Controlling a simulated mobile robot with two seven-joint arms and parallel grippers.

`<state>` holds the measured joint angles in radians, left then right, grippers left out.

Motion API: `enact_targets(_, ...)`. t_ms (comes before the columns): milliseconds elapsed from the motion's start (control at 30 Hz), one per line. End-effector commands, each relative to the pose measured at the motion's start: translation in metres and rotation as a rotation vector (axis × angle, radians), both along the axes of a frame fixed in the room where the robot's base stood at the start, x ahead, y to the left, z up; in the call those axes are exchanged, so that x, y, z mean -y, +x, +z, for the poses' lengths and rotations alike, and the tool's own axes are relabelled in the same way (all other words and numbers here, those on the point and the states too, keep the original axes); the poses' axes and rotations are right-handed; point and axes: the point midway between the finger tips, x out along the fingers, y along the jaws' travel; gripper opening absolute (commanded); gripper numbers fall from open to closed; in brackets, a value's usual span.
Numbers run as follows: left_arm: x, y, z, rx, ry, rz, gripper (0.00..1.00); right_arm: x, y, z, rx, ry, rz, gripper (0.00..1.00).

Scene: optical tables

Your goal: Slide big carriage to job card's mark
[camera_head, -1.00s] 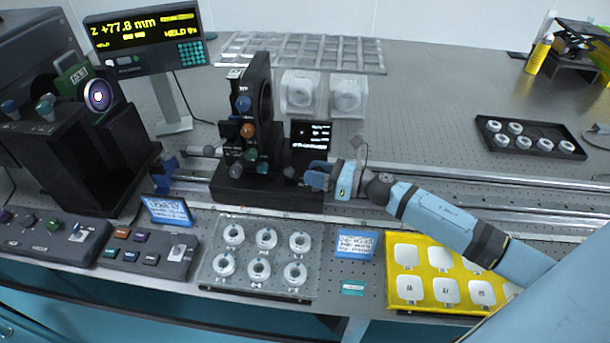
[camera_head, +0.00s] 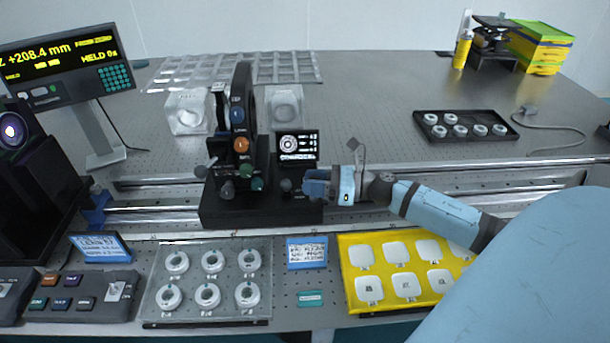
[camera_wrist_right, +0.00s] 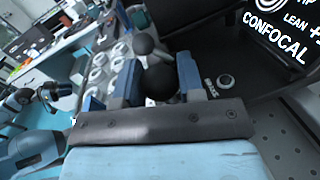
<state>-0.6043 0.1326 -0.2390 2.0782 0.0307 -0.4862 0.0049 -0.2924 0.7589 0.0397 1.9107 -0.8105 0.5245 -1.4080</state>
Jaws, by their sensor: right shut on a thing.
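The big black carriage (camera_head: 250,208) sits on the rails, carrying a tall black upright with a ring and coloured knobs. My right gripper (camera_head: 312,185) is at its right end, shut on a dark ball knob. In the right wrist view, the blue fingers (camera_wrist_right: 160,82) stand on both sides of that black ball knob (camera_wrist_right: 158,80). The readout (camera_head: 65,68) shows +208.4 mm and HELD 0s. Two blue-framed cards, one left (camera_head: 100,246) and one in the middle (camera_head: 307,253), stand along the front; their writing is too small to read.
Long metal rails (camera_head: 430,185) run right, with my right arm over them. A blue piece (camera_head: 95,207) sits on the rails at left. A ring tray (camera_head: 208,285) and yellow tray (camera_head: 400,272) lie in front. A black tray (camera_head: 465,126) lies behind the rails.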

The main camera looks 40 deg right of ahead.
Motion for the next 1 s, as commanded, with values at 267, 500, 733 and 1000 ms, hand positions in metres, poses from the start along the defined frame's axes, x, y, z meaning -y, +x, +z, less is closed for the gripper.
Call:
enact_targets(267, 0.002, -0.001, -0.001, -0.004, -0.005, 0.002, 0.39, 0.001, -0.001, 0.000, -0.001, 0.001, 0.000, 0.00)
enact_targets(500, 0.004, -0.001, 0.000, -0.004, -0.012, 0.007, 0.39, 0.001, -0.001, 0.000, 0.000, 0.000, 0.000, 0.59)
enact_targets(733, 0.005, -0.001, 0.000, -0.003, -0.014, 0.009, 0.39, 0.001, -0.001, 0.000, 0.000, 0.000, 0.000, 0.60)
enact_targets(1000, 0.003, -0.001, -0.002, -0.003, -0.009, 0.006, 0.39, 0.014, -0.016, -0.002, -0.002, 0.001, -0.002, 0.60)
